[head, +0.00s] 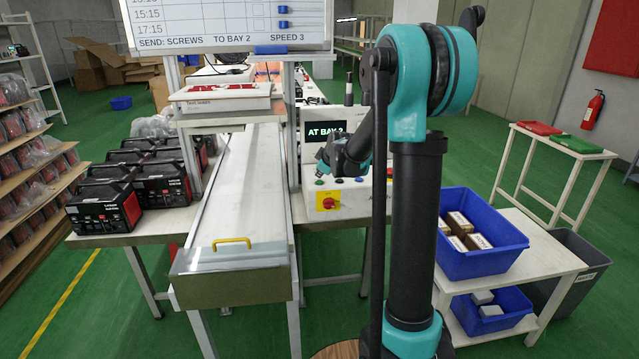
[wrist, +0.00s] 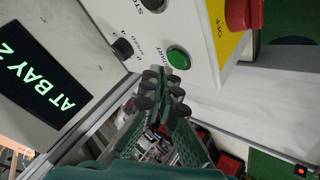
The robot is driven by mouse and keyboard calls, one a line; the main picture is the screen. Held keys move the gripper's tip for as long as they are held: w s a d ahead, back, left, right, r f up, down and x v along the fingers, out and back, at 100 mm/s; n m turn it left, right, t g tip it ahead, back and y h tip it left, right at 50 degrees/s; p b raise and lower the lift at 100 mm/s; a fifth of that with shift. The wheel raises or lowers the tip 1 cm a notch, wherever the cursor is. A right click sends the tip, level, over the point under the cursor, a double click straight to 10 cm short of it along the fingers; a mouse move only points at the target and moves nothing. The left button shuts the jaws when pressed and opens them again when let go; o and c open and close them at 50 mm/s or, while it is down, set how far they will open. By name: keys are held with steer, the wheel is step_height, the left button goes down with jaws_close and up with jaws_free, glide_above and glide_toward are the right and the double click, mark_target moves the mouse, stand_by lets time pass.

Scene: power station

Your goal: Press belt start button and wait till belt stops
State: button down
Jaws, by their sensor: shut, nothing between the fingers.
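The control box (head: 312,206) stands beside the belt (head: 243,185), with a screen (head: 327,131) above its row of buttons. The screen reads "AT BAY 2"; it also shows in the wrist view (wrist: 48,88). In the wrist view, the green START button (wrist: 178,58) sits between a dark speed knob (wrist: 122,48) and a red knob (wrist: 238,12) on a yellow plate. A dark STOP button (wrist: 152,4) is at the top edge. My gripper (wrist: 163,92) is shut and empty, its fingertips close to START. I cannot tell whether they touch it.
Several black-and-red machines (head: 130,190) stand left of the belt. A yellow handle (head: 231,243) is on the belt's near end. A blue bin (head: 480,252) of boxes stands on a side table at right. A whiteboard (head: 225,25) hangs above the belt.

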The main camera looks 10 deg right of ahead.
steer(key=shift+f, duration=0.1)
steer(key=shift+f, duration=0.35)
